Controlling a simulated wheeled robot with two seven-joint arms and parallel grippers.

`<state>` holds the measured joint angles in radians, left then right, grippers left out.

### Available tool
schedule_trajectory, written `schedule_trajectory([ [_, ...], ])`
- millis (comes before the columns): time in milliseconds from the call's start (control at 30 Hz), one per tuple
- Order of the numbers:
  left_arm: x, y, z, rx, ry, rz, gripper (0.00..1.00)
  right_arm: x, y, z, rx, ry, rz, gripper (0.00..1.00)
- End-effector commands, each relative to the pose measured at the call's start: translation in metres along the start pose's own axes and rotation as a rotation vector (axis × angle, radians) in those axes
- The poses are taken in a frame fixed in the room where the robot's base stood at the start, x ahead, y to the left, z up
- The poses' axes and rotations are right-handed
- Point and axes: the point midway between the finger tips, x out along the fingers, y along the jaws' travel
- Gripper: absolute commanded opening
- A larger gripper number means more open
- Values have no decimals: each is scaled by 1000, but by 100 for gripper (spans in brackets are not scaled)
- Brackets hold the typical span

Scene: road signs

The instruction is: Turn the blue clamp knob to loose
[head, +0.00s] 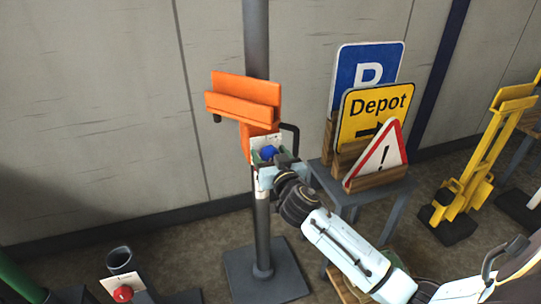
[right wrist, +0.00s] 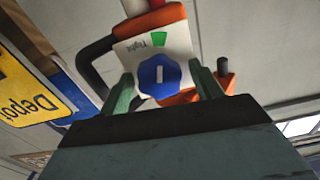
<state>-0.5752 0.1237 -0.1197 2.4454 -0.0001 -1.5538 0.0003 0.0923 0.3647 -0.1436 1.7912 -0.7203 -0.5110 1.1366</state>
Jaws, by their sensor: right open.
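The blue clamp knob (head: 268,152) sits on a pale plate on the orange sign clamp (head: 243,100), which is fixed to a grey post. In the right wrist view the knob (right wrist: 159,75) is faceted with a white mark. The plate (right wrist: 178,42) carries a green patch and the word "tight" above the knob. My right gripper (head: 264,164) is at the knob, and its open green fingers (right wrist: 165,92) stand to the left and right of it. I cannot tell whether they touch it. My left gripper is not in view.
A small table (head: 362,194) to the right of the post holds a blue parking sign (head: 350,72), a yellow Depot sign (head: 375,112) and a warning triangle (head: 380,155). A yellow hand truck (head: 480,160) stands further right. A red button (head: 123,293) is at the lower left.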

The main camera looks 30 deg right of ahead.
Motion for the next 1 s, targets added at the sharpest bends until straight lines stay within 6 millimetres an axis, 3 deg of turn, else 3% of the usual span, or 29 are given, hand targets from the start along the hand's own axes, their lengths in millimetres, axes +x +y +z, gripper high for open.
schedule_trajectory([
  [33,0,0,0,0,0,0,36,0,0,0,0,0,0,65],
  [367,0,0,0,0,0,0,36,0,0,0,0,0,0,22],
  [700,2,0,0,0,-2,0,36,0,0,0,-46,0,0,20],
  [1000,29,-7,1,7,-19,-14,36,0,-1,-1,-243,0,0,20],
])
